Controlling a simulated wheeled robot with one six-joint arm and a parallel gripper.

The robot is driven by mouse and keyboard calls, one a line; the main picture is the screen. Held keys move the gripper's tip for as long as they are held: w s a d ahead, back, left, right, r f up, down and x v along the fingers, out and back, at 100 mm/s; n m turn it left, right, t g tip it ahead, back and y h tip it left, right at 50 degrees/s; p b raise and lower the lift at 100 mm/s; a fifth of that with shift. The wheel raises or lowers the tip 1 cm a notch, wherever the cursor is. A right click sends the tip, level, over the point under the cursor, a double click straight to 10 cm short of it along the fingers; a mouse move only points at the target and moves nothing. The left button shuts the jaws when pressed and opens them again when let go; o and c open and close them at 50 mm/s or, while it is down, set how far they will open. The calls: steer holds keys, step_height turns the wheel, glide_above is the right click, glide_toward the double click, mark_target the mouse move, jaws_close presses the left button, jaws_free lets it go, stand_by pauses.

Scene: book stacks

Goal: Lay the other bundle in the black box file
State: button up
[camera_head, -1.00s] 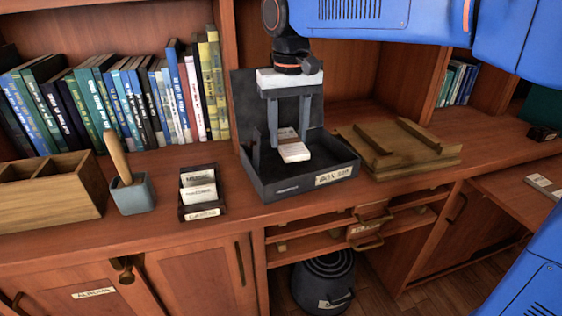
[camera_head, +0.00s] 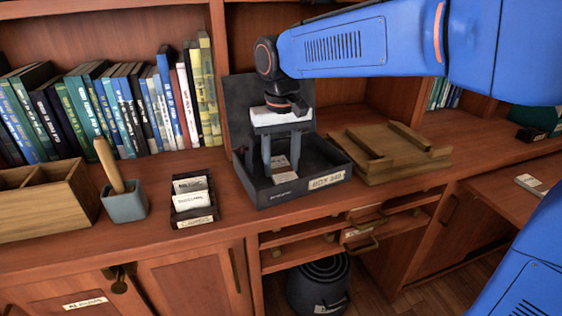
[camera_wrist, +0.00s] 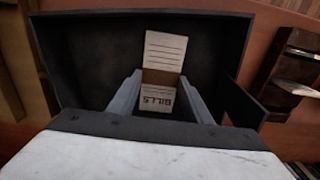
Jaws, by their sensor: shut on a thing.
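The black box file (camera_head: 262,196) stands open on the desk with its lid raised at the back. A label is on its front. A small paper bundle (camera_head: 285,178) with a brown band shows between my gripper's fingers (camera_head: 281,166). In the wrist view the bundle (camera_wrist: 164,52) has a lined white sheet, the brown band and a part marked "BILLS". My gripper (camera_wrist: 160,88) is shut on it, inside the walls of the box file (camera_wrist: 95,65). I cannot tell whether the bundle touches the box floor. No second bundle is visible in the box.
A wooden tray (camera_head: 437,163) stands close at the box's right. A dark card holder (camera_head: 195,215), a pen pot (camera_head: 125,205) and a wooden organiser (camera_head: 45,215) stand to the left. Books (camera_head: 110,105) line the shelf behind. A bin (camera_head: 318,285) is below.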

mark_target(281, 169)
steer(key=o, duration=1.1)
steer(key=shift+c, duration=0.2)
step_height(281, 169, up, 12)
steer(key=s+d+f+t, duration=0.1)
steer(key=s+d, duration=0.1)
steer(key=d, duration=0.3)
steer(key=s+d+f, duration=0.2)
steer(key=d, duration=0.3)
steer(key=s+d+f+m+t, duration=0.3)
steer(key=s+d+f, duration=1.3)
steer(key=d+f, duration=0.1)
steer(key=shift+s+t, duration=0.35)
steer(key=shift+t, duration=0.05)
